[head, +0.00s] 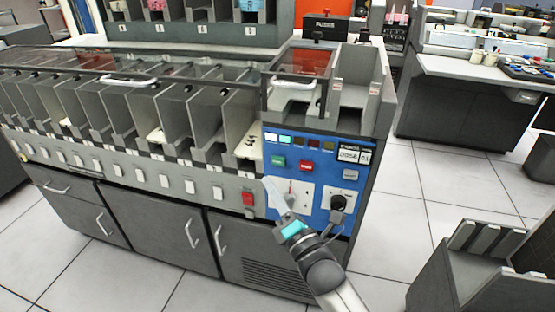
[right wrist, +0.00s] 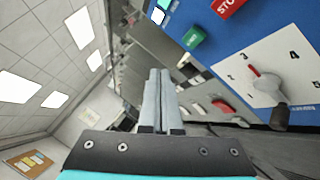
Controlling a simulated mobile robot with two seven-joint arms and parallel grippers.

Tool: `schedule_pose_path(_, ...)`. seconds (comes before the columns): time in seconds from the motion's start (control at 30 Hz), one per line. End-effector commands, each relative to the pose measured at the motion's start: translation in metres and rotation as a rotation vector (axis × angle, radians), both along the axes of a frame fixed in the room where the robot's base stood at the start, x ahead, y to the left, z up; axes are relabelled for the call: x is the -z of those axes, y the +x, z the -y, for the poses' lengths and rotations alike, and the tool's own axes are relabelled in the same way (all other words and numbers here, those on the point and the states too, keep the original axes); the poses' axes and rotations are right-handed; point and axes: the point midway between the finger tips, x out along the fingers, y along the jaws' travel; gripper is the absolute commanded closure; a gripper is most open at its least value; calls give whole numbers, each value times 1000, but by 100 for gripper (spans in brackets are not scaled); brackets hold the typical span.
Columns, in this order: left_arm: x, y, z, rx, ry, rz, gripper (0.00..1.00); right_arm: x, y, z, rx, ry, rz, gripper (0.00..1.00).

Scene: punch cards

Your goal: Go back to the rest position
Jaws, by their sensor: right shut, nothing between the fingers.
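My right gripper (head: 269,184) reaches in from the bottom of the head view and is in front of the blue control panel (head: 326,186) of a grey card sorting machine. Its fingers are together with nothing between them; they show in the right wrist view (right wrist: 159,74) too. The green button (right wrist: 193,38), the red STOP button (right wrist: 228,7) and the numbered dial with a red pointer (right wrist: 267,85) lie to the right of the fingers there. In the head view my gripper covers part of the dial plate (head: 299,193). My left gripper is out of view.
A row of card pockets (head: 128,112) runs left from the panel. A grey slotted unit (head: 470,250) stands at the right. Tiled floor (head: 400,230) between them is clear.

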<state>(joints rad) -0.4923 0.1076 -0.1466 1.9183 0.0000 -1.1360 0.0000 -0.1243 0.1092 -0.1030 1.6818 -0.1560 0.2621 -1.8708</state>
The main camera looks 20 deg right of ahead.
Motion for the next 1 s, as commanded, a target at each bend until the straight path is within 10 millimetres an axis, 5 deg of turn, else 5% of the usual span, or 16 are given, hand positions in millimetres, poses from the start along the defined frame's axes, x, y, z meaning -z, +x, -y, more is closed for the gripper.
schedule_pose_path(0.57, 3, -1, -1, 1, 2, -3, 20, 9, 0, 1, -4, 23, -30, 100)
schedule_pose_path(0.67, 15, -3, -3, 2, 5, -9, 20, 38, -2, 3, -12, 109, -128, 100)
schedule_pose_path(0.77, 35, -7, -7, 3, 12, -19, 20, 90, -10, 8, -7, 268, -301, 100)
schedule_pose_path(1.0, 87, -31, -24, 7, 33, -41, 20, 233, -78, 27, 155, 754, -764, 100)
